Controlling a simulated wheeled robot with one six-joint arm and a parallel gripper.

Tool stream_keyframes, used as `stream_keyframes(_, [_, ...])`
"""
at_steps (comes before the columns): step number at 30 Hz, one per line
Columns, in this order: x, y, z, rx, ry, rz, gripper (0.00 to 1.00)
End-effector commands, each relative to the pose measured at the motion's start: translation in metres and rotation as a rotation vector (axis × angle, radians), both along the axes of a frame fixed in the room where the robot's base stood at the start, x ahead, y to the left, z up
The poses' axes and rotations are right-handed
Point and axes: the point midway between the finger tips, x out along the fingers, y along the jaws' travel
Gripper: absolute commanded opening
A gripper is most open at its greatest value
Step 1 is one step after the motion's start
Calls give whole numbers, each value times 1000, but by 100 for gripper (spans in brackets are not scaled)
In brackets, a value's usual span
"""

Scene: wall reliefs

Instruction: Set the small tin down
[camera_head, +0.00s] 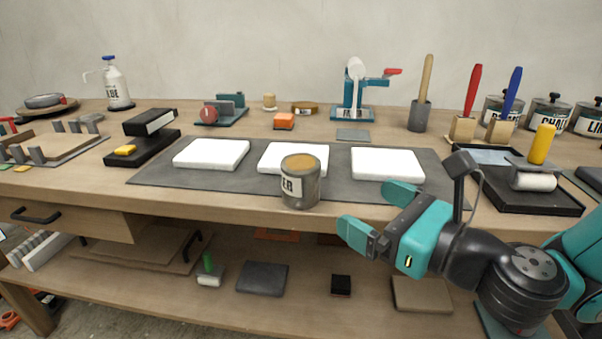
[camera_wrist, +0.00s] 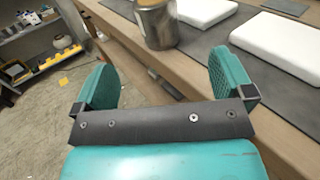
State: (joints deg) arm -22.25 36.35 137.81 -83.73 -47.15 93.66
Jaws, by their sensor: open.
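The small tin (camera_head: 301,184) is a grey metal can with a white label and a tan top. It stands upright at the front edge of the bench, on or just before the dark mat, in front of the middle white slab. Its lower part also shows in the wrist view (camera_wrist: 157,22), beyond my fingers. My gripper (camera_head: 366,211) is open and empty, to the right of the tin and in front of the bench edge. In the wrist view my two teal fingers (camera_wrist: 165,85) are spread wide, with nothing between them.
Three white slabs (camera_head: 388,164) lie on the dark mat (camera_head: 160,177). A black tray with a roller (camera_head: 535,182) stands at the right. The lower shelf (camera_head: 320,275) holds boards and small blocks.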

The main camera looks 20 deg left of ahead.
Motion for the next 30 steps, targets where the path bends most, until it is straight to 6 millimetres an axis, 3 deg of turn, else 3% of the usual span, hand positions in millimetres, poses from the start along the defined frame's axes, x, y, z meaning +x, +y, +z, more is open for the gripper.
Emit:
stream_keyframes(1, [3, 9, 9, -2, 1, 4, 99])
stream_keyframes(15, [33, 74, 5, -3, -7, 5, 99])
stream_keyframes(22, [39, 89, 5, -3, -6, 3, 99])
stream_keyframes(30, [51, 126, 11, -3, -8, 4, 99])
